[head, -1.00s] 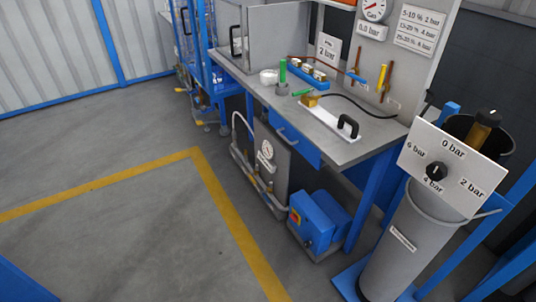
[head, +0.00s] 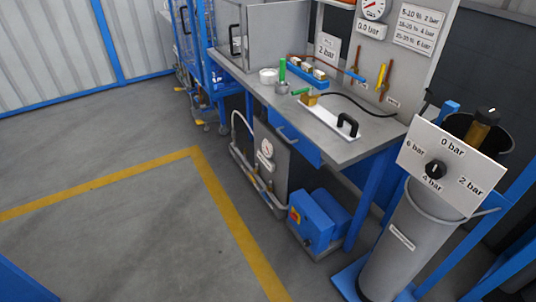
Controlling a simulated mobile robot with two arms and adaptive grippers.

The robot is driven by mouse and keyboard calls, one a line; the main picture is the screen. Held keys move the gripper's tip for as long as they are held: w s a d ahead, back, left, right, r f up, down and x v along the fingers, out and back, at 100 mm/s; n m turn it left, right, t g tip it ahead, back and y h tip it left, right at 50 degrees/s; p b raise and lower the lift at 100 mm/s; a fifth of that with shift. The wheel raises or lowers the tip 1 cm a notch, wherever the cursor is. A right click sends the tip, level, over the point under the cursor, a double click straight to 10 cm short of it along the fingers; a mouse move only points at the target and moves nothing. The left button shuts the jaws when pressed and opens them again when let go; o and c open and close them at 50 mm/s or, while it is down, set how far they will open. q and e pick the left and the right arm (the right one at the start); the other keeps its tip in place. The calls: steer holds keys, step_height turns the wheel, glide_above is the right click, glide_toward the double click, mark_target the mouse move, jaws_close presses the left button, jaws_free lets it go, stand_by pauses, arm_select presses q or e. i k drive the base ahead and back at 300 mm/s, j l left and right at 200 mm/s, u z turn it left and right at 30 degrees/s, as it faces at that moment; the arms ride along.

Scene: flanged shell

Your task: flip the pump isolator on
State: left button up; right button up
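The pump (head: 318,222) is a blue unit on the floor under the right end of the workbench. On its left-facing side is a small yellow and red switch (head: 295,215), which looks like the isolator. It is too small to tell its position. A dark round spot shows lower on the same face. Neither of my grippers is in the head view.
The grey workbench (head: 340,150) with blue legs stands over the pump. A grey cylinder (head: 395,250) with a pressure dial panel (head: 453,168) stands to the right. A gauge panel (head: 268,160) stands left of the pump. The floor (head: 120,240) in front is clear.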

mark_target(294, 216)
steer(key=i+l, duration=0.2)
steer(key=i, duration=0.2)
steer(key=i+l, duration=0.25)
steer(key=i, duration=0.2)
steer(key=i+l, duration=0.2)
steer(key=i, duration=0.2)
steer(key=i+j, duration=0.1)
steer(key=j+z, duration=0.05)
steer(key=j, duration=0.05)
